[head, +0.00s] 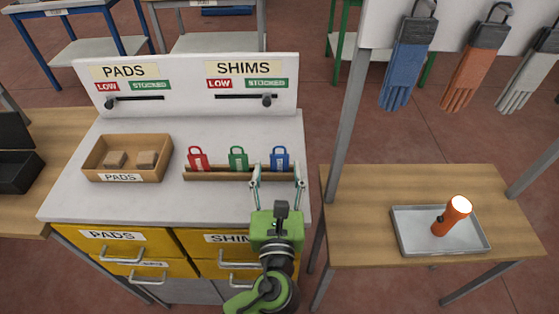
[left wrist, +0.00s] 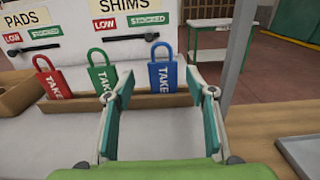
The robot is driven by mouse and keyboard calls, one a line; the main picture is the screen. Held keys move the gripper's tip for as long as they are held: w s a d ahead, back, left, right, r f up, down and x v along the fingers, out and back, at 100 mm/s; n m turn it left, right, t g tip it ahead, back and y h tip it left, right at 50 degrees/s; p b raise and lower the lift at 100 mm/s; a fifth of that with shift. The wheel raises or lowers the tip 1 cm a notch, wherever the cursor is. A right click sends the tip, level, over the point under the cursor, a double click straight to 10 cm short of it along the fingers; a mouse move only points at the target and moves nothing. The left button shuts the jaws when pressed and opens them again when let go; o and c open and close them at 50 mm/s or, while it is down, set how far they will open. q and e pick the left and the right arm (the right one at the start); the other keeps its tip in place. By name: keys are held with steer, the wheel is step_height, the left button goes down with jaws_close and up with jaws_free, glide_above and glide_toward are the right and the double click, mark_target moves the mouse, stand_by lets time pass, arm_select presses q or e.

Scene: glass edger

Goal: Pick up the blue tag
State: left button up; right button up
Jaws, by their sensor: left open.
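The blue tag (head: 280,158) stands upright at the right end of a wooden rack (head: 220,175) on the grey cabinet top. It also shows in the left wrist view (left wrist: 165,77), with its loop on top and the word TAKE on its face. A green tag (head: 238,158) and a red tag (head: 198,159) stand to its left in the same rack. My left gripper (head: 277,170) is open, its fingers pointing at the rack around the blue tag's place in the head view. In the left wrist view (left wrist: 163,92) the tag appears beyond the fingertips, between them. The right gripper is not seen.
A box of pads (head: 127,158) sits left of the rack. A back panel (head: 190,85) with sliders stands behind. At right, a wooden table (head: 365,205) holds a metal tray (head: 408,238) with an orange flashlight (head: 451,217); gloves (head: 408,65) hang above.

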mark_target(279, 161)
arm_select(q)
steer(key=w, duration=0.2)
steer(key=w+p, duration=0.1)
steer(key=shift+w+d+f, duration=0.1)
steer(key=shift+w+d, duration=0.1)
steer(key=shift+w, duration=0.15)
steer(key=shift+w+f, duration=0.15)
steer(key=shift+w, duration=0.4)
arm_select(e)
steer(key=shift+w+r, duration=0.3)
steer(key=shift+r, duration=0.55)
arm_select(q)
steer(key=shift+s, duration=0.1)
steer(key=c, duration=0.9)
steer(key=shift+c, duration=0.2)
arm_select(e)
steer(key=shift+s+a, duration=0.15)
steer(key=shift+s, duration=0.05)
arm_select(q)
steer(key=shift+p, duration=0.3)
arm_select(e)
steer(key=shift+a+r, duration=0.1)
